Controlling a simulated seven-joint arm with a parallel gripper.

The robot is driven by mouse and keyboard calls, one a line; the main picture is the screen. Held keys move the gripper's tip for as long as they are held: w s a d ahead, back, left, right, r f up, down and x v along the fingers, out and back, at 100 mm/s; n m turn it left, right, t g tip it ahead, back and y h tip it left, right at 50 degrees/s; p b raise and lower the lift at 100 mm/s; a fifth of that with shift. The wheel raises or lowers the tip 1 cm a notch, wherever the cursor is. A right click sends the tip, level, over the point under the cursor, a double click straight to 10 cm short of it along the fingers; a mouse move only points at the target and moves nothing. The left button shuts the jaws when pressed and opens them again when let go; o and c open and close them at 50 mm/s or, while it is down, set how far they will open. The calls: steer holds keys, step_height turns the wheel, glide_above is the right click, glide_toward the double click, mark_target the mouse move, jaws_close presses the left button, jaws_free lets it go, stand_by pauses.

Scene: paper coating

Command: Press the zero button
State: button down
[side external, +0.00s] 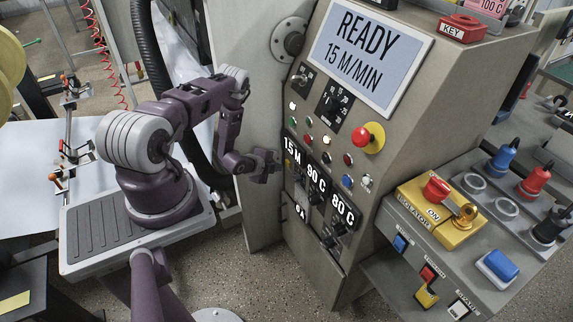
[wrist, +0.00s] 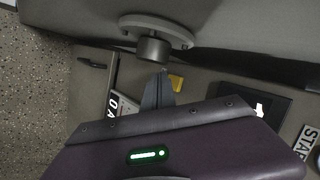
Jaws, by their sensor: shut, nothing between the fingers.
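No label reading "zero" is legible, so I cannot tell which is the zero button. In the wrist view my fingertips (wrist: 162,76) are just left of a small yellow piece (wrist: 176,83), partly hidden by the finger. Whether they touch it cannot be told.
A display (side external: 366,50) reads READY 15 M/MIN. A red mushroom button (side external: 360,138) on a yellow disc protrudes from the panel. A yellow isolator box (side external: 438,215) stands on the right bench. A round grey flanged fitting (wrist: 153,48) sits close above my fingers in the wrist view.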

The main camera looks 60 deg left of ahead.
steer(key=shift+w, duration=0.15)
stand_by(0.7)
steer(key=shift+w, duration=0.25)
steer(key=shift+w, duration=0.4)
stand_by(0.7)
steer(key=shift+s, duration=0.8)
steer(key=s, duration=0.5)
stand_by(0.5)
